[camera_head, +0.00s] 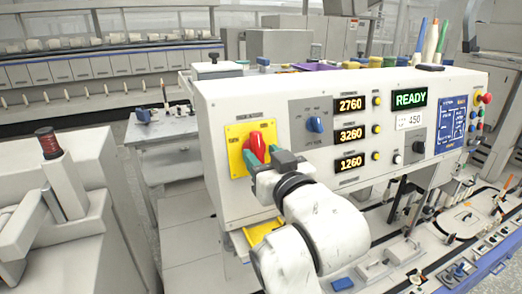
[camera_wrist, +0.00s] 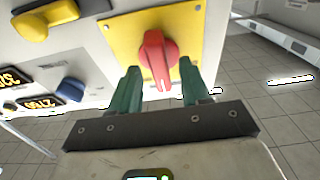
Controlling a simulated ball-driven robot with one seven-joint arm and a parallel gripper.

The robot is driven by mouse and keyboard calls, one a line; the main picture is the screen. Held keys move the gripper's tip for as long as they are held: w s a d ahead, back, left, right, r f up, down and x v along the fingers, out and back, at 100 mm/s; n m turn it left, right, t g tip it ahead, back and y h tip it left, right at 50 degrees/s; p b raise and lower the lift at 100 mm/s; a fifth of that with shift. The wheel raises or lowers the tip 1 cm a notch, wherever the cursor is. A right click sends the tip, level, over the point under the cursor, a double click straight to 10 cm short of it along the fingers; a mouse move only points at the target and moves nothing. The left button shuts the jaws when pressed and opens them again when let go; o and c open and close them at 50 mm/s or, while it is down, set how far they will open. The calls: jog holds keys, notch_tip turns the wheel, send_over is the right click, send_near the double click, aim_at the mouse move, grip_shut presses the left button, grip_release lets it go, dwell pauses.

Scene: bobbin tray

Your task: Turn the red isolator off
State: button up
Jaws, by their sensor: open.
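The red isolator (camera_head: 257,146) is a red rotary handle on a yellow plate (camera_head: 235,134), at the left of the white control panel. In the wrist view the red handle (camera_wrist: 157,60) stands on the yellow plate (camera_wrist: 122,36), its narrow end pointing toward my gripper. My gripper (camera_wrist: 165,82) has two green fingers, open and apart, with the handle's end between them in the picture. Whether they touch it I cannot tell. In the head view my gripper (camera_head: 262,162) is just below and in front of the handle, hiding its lower part.
The white panel (camera_head: 350,170) carries a blue knob (camera_head: 315,124), yellow lit displays, a green READY display (camera_head: 409,99) and a red button (camera_head: 487,98) at far right. A yellow handle (camera_head: 263,231) is below the isolator.

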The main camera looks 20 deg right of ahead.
jog(key=shift+w, duration=0.75)
jog(key=shift+c, duration=0.3)
grip_shut()
